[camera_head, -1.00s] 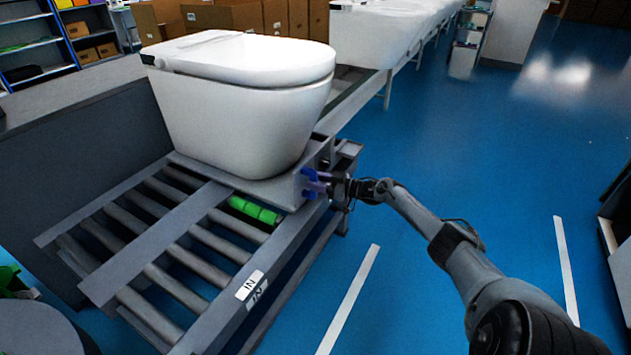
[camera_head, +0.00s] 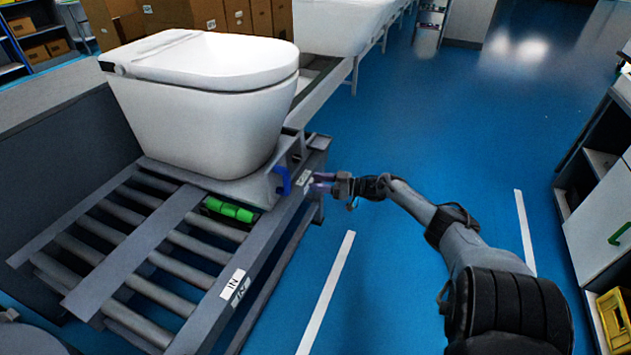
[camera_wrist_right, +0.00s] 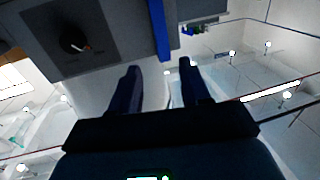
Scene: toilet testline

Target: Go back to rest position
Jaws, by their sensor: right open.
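My right gripper (camera_head: 322,181) is open and empty in the head view, just right of the conveyor frame and the blue handle (camera_head: 283,181). A small gap separates its fingers from the handle. In the right wrist view, the two dark fingers (camera_wrist_right: 160,88) are spread with nothing between them. A blue strip (camera_wrist_right: 161,28), which seems to be the handle, lies beyond them, beside a dark panel with a round black knob (camera_wrist_right: 73,41). My left gripper is not in view.
A white toilet (camera_head: 205,110) sits on the roller conveyor (camera_head: 150,260), above a green cylinder (camera_head: 230,209). Blue floor (camera_head: 430,130) is open to the right of the conveyor. A cabinet (camera_head: 600,200) stands at the right edge. Cardboard boxes (camera_head: 250,18) are at the back.

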